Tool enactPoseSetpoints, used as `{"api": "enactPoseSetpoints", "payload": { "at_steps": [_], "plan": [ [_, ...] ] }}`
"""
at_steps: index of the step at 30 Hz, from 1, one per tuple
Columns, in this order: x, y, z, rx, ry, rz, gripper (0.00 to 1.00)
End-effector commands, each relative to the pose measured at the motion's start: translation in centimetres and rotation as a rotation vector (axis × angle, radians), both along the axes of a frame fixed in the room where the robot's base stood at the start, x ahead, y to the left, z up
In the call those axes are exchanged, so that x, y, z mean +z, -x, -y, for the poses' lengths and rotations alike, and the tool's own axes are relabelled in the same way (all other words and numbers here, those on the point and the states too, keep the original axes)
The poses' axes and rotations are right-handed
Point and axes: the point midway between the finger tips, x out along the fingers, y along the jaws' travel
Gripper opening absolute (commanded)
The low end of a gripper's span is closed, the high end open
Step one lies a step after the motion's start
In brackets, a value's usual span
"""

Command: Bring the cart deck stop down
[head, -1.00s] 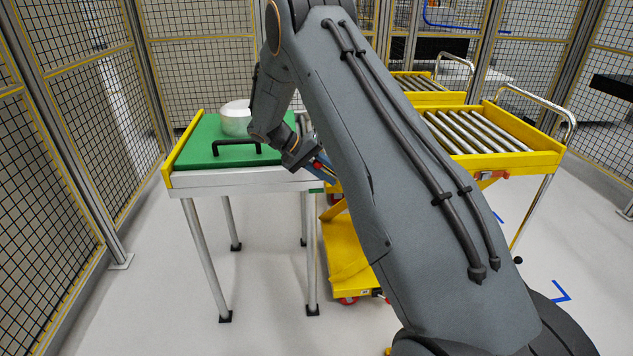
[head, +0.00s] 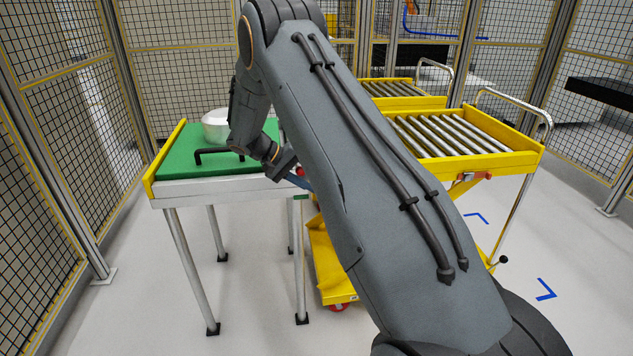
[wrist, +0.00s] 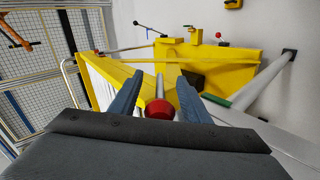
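A round red knob (wrist: 158,109) on a short metal rod is in the middle of the wrist view, in front of a yellow cart (wrist: 108,80). The blue fingers of my gripper (wrist: 158,98) stand apart on either side of the knob. The right finger looks very near it; I cannot tell whether either touches. In the head view my gripper (head: 300,181) is at the right end of the green-topped table, with a bit of red beside it. The deck stop cannot be clearly made out apart from this knob.
The table's green top (head: 178,163) carries a white round part (head: 214,127) and a black handle (head: 212,153). Yellow roller decks (head: 505,145) stand right and behind. Mesh fencing (head: 60,130) encloses the area. The floor at front left is clear.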

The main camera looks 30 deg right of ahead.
Motion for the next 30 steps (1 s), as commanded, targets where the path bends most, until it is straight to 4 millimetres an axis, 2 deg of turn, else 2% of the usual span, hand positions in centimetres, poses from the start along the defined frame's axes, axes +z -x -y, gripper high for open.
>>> {"api": "enactPoseSetpoints", "payload": {
  "at_steps": [5,18,29,30],
  "plan": [
    [0.4,-0.3,-0.6,0.002,0.0,0.002,0.43],
    [4.3,-1.8,-5.2,0.0,0.0,0.002,0.43],
    [4.9,-1.9,-5.7,-0.002,0.001,0.0,0.43],
    [4.9,-1.9,-5.7,-0.001,0.0,0.0,0.4]
  ]
}}
